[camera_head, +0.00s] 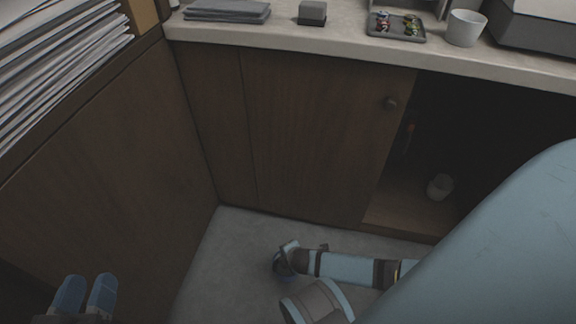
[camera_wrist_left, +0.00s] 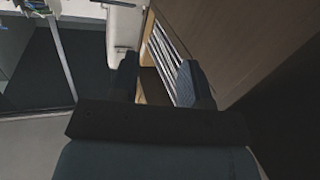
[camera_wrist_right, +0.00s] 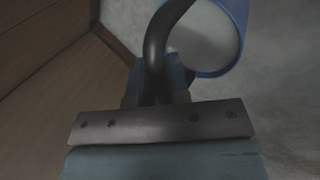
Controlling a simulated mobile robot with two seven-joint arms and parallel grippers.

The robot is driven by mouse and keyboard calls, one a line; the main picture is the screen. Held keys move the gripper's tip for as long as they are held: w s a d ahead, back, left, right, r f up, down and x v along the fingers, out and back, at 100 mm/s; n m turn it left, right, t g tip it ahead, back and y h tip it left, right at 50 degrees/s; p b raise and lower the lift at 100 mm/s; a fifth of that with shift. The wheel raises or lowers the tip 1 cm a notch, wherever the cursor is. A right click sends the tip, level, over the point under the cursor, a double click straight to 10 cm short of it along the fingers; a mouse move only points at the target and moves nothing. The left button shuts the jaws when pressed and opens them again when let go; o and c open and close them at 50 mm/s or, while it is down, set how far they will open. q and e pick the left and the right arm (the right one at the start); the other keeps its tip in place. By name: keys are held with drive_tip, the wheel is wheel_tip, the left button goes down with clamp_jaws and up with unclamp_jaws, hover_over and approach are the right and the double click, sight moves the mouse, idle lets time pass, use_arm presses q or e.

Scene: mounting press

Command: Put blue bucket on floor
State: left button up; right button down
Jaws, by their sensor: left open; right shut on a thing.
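In the right wrist view, my right gripper (camera_wrist_right: 158,82) is shut on the thick dark handle (camera_wrist_right: 156,40) of the blue bucket (camera_wrist_right: 236,50). The bucket's blue rim and pale inside show; the rest is cut off. In the head view, the right gripper (camera_head: 288,257) is low over the grey floor (camera_head: 225,270), and only a bit of blue shows beneath it. I cannot tell whether the bucket touches the floor. My left gripper (camera_head: 87,291) is open and empty at lower left; its fingers also show apart in the left wrist view (camera_wrist_left: 160,80).
Brown cabinets (camera_head: 310,130) stand at the back and left. The counter (camera_head: 340,43) carries a tray (camera_head: 396,27), a white pot (camera_head: 465,27) and a small grey box (camera_head: 312,13). Floor left of the right gripper is clear.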

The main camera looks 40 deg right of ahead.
sight(288, 270)
wheel_tip(288, 270, down, 6)
drive_tip(key=b, duration=0.3)
drive_tip(key=shift+w, duration=0.1)
drive_tip(key=shift+f, duration=0.25)
drive_tip(key=shift+r, duration=0.1)
use_arm(q)
drive_tip(key=w+m, duration=0.1)
drive_tip(key=w+a+m+t, duration=0.1)
drive_tip(key=shift+a+r+m+t+h, duration=0.1)
drive_tip(key=shift+r+m+t+h, duration=0.2)
drive_tip(key=shift+r+m+h, duration=0.1)
use_arm(e)
drive_tip(key=c, duration=1.1)
unclamp_jaws()
drive_tip(key=shift+f, duration=0.2)
use_arm(q)
drive_tip(key=shift+s+f, duration=0.15)
drive_tip(key=shift+f, duration=0.05)
